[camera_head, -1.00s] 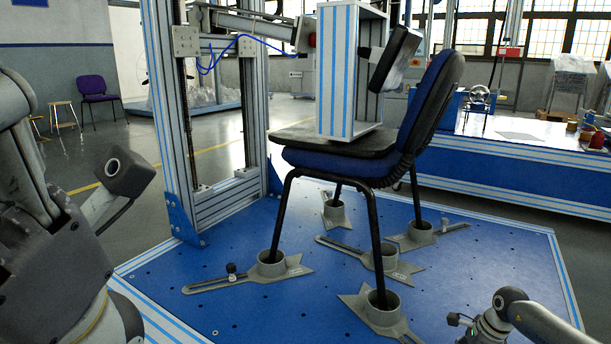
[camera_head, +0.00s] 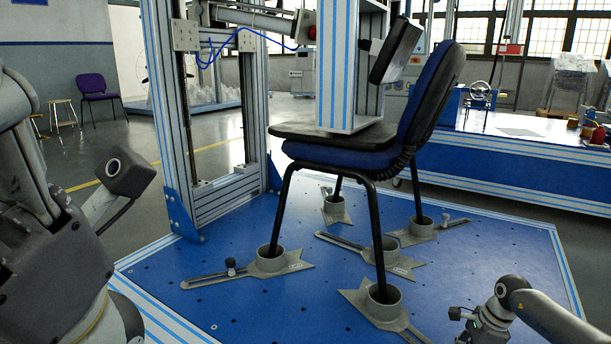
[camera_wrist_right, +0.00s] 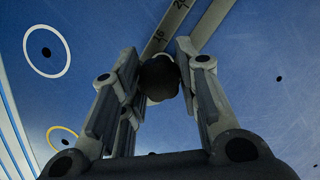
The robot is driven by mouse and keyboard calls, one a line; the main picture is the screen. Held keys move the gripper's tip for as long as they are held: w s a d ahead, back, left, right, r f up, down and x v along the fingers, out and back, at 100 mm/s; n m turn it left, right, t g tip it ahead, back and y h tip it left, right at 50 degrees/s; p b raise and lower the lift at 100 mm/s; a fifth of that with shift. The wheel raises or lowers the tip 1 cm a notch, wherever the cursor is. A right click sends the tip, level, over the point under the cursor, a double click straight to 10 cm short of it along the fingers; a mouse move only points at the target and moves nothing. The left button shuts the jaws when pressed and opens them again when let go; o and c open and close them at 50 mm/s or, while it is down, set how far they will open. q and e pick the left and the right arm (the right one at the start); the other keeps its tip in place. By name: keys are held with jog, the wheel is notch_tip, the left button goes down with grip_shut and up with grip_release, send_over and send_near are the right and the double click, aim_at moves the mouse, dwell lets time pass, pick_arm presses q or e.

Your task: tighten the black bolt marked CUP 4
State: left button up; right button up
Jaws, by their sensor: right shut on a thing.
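In the right wrist view, a black round bolt head (camera_wrist_right: 160,78) sits between the two fingers of my right gripper (camera_wrist_right: 161,76), which is shut on it. A grey slotted strip with scale marks (camera_wrist_right: 168,32) runs away beyond the bolt. The CUP 4 mark is not readable. In the head view, a grey cup plate (camera_head: 368,312) by the front chair leg has a slotted arm leading toward the bottom edge, near my right arm (camera_head: 495,315). My right fingertips and that bolt are out of the head view. Part of my left arm (camera_head: 125,172) shows at the left; its jaw state is unclear.
A blue-black chair (camera_head: 345,150) stands with its legs in grey cups on a blue platform (camera_head: 240,300). Another black knob (camera_head: 231,263) sits on the left slotted arm. A blue-striped test frame (camera_head: 160,110) stands behind. Open platform lies at front left.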

jog(key=shift+r+m+p, duration=0.15)
jog(key=shift+m+p, duration=0.45)
jog(key=shift+p, duration=0.4)
jog(key=m+p, duration=0.2)
jog(key=p, duration=0.1)
jog(key=shift+s+t, duration=0.1)
jog(key=shift+t, duration=0.3)
jog(key=shift+m, duration=0.4)
jog(key=shift+f, duration=0.2)
jog(key=shift+h+p, duration=0.3)
jog(key=shift+p, duration=0.05)
